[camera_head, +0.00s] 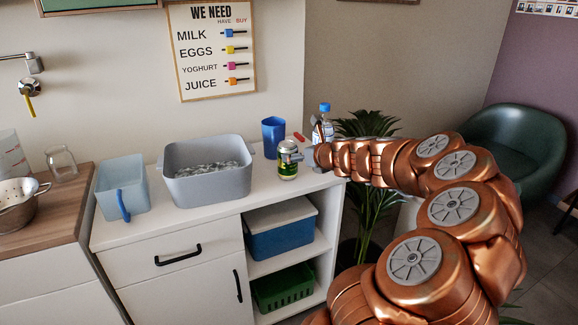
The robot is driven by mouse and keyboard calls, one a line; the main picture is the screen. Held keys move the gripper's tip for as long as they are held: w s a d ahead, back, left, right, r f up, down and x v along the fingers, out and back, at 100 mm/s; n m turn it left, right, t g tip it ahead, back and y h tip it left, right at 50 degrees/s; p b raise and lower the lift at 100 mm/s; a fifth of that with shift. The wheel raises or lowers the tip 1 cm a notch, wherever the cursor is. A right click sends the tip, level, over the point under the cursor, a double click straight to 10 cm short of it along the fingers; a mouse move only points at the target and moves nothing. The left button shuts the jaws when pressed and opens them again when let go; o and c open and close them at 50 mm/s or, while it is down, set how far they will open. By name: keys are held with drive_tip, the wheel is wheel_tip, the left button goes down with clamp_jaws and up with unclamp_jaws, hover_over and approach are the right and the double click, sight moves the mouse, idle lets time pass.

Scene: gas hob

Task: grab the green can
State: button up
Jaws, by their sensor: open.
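The green can (287,170) stands upright on the white counter, near its right end. Its lower part shows green and yellow; grey parts at its upper half are hard to tell apart from my gripper. My copper arm reaches in from the right, and my gripper (292,153) is at the can's upper right side, open. The fingers are small in this view, so I cannot tell whether they touch the can or are around it.
A blue cup (273,136) stands just behind the can, and a blue-capped bottle (325,122) stands behind my wrist. A red object (299,137) lies between them. A grey tub (208,187) stands to the left. Counter in front of the tub is narrow.

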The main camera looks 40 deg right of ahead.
sight(288, 152)
drive_tip(key=shift+b+x, duration=0.4)
drive_tip(key=shift+x, duration=3.45)
drive_tip(key=shift+a, duration=0.1)
drive_tip(key=c, duration=1.6)
drive_tip(key=shift+r, duration=0.1)
